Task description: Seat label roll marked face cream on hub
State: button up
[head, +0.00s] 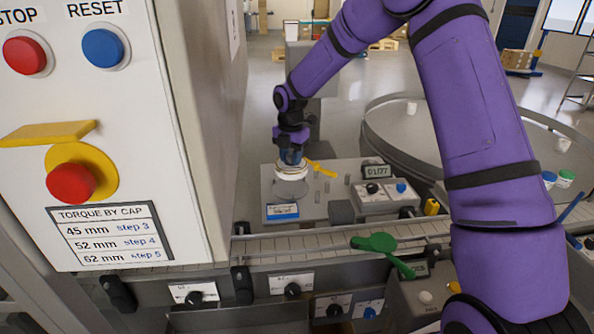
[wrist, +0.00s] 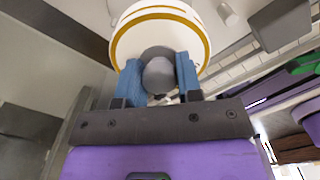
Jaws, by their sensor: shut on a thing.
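My gripper (head: 291,156) points down over a grey machine deck. In the wrist view its two blue fingers (wrist: 160,75) close around a rounded grey piece at the centre of a white roll (wrist: 130,30). The roll has gold-brown rings along its edge. In the head view the roll (head: 291,173) is a small pale disc under the gripper, at or just above a round pale base on the deck. I cannot tell whether roll and base touch. The hub is hidden, and no face cream marking is readable.
A blue-and-white label (head: 282,211) lies at the deck's front, with a yellow lever (head: 322,171) and small posts right of the roll. A counter box (head: 376,171) stands farther right. The tall control cabinet (head: 130,190) stands close on the left. A conveyor (head: 300,248) runs in front.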

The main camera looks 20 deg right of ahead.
aim_at(290, 170)
jog(key=shift+w+d+r+n, duration=0.1)
jog(key=shift+w+n, duration=0.05)
jog(key=shift+w, duration=0.35)
jog(key=shift+w+r+n, duration=0.1)
jog(key=shift+w+n, duration=0.05)
jog(key=shift+w, duration=0.3)
jog(key=shift+f, duration=3.35)
jog(key=shift+f, duration=0.6)
jog(key=o, duration=1.2)
jog(key=shift+c, duration=0.2)
